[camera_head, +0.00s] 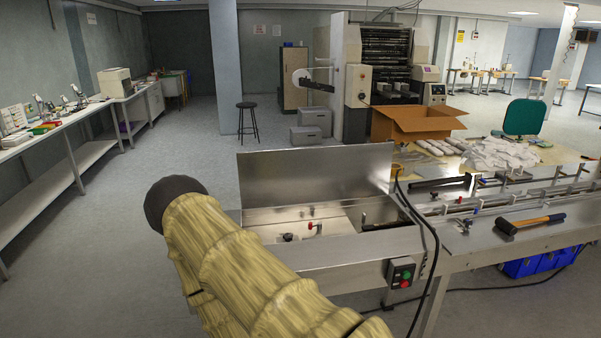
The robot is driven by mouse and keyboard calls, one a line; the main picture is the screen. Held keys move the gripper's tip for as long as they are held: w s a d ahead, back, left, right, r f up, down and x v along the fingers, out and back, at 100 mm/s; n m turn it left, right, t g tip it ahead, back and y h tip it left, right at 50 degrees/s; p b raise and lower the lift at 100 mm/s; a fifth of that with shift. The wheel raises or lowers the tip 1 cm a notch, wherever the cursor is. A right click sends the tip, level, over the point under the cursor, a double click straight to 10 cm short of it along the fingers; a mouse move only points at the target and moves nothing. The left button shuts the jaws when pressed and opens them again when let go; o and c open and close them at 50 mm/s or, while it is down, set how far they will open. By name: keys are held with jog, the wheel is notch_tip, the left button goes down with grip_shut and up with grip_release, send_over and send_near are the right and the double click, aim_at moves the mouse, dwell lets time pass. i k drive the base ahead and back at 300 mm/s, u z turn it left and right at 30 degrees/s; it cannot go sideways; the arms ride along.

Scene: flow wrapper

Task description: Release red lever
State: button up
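My gripper does not show in this view.
A switch box (401,272) with red and green buttons hangs on the front, beside a hanging black cable (432,260). A cardboard box (415,122) stands behind. Open floor lies at left.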

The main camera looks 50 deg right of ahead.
aim_at(318, 225)
jog(key=i, duration=6.75)
jog(key=z, duration=4.7)
jog(key=i, duration=1.65)
